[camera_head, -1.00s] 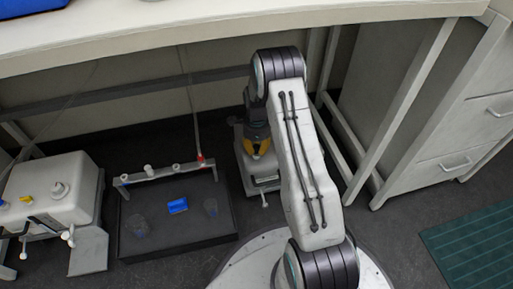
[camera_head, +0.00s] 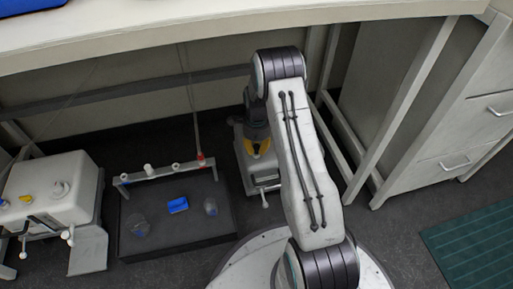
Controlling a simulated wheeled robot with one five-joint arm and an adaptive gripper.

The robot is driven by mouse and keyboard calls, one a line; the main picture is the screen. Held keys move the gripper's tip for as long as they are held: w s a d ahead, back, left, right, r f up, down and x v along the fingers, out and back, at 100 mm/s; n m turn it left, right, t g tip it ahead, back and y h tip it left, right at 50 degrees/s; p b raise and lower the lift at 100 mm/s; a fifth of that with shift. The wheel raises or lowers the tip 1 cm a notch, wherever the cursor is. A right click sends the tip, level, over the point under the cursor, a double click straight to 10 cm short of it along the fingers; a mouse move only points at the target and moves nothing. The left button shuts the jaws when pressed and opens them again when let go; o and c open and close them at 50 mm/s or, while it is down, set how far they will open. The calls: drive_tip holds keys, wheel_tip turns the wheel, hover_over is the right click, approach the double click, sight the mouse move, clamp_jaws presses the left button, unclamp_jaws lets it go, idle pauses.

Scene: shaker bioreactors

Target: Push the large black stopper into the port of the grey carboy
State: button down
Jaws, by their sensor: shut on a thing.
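My gripper (camera_head: 258,147), dark with yellow fingers, points down over a pale grey box-like vessel (camera_head: 266,181) under the bench. This vessel has a small tap at its front and appears to be the grey carboy. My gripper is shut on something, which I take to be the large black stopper. The stopper cannot be made out, as the fingers and wrist cover it. The port is hidden too, so I cannot tell whether the stopper touches it or sits in it. My arm link covers the vessel's right side.
A white vessel (camera_head: 52,205) with white and yellow caps and front taps stands at the left. A black tray (camera_head: 152,245) holds a blue block (camera_head: 178,205) and clear vessels, with a white rail behind. The bench top (camera_head: 150,48) overhangs. Drawers (camera_head: 462,155) stand at the right.

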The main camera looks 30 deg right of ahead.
sight(256, 146)
drive_tip(key=shift+f, duration=0.5)
idle(0.3)
drive_tip(key=c, duration=1.1)
unclamp_jaws()
drive_tip(key=shift+r, duration=3.75)
